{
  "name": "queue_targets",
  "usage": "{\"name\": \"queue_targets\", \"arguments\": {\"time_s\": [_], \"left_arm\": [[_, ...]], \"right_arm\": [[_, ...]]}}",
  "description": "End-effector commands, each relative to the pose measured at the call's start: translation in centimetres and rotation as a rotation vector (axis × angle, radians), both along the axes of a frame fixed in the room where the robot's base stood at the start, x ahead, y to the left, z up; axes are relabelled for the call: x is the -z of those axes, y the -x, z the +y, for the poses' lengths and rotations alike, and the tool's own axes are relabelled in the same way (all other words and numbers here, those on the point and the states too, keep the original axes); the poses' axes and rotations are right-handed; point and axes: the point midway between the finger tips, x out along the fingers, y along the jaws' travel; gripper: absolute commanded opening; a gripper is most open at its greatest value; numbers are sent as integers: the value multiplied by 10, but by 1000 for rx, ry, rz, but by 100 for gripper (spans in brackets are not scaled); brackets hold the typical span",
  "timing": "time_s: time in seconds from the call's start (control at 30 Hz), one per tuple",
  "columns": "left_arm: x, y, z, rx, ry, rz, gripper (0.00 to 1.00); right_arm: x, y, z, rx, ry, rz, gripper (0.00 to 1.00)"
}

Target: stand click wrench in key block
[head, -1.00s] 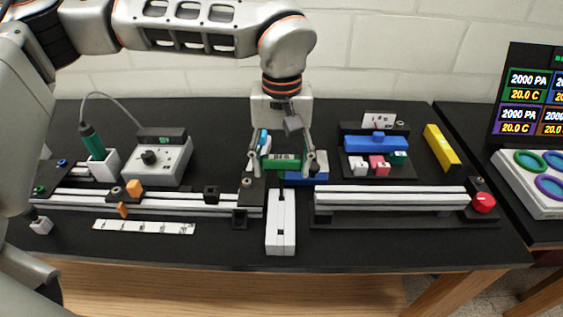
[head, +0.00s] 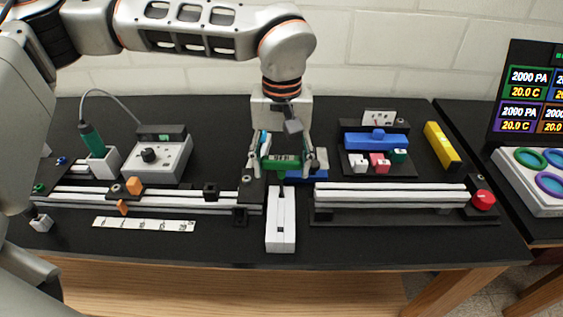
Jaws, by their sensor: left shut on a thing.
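The click wrench (head: 281,163) has a green handle with a small label and a thin dark shaft pointing down. My left gripper (head: 282,166) comes down from above and is shut on the green handle, one finger at each end. The white slotted block (head: 281,233), which looks like the key block, lies on the table just in front of and below the gripper. The shaft's lower end is at the block's back end; I cannot tell whether it is in a hole or only above it. My right gripper is not in view.
Rails flank the white block: one at left (head: 150,197) and one at right (head: 390,195) with a red knob (head: 484,200). A soldering station (head: 159,158) stands back left. The table's front strip is mostly clear.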

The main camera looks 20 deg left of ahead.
Motion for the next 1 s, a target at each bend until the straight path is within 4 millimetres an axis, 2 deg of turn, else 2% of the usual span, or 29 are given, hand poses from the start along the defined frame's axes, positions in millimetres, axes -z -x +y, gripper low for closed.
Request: {"name": "queue_targets", "arguments": {"time_s": [1.0], "left_arm": [[28,0,0,0,-1,0,28]], "right_arm": [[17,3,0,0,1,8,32]]}}
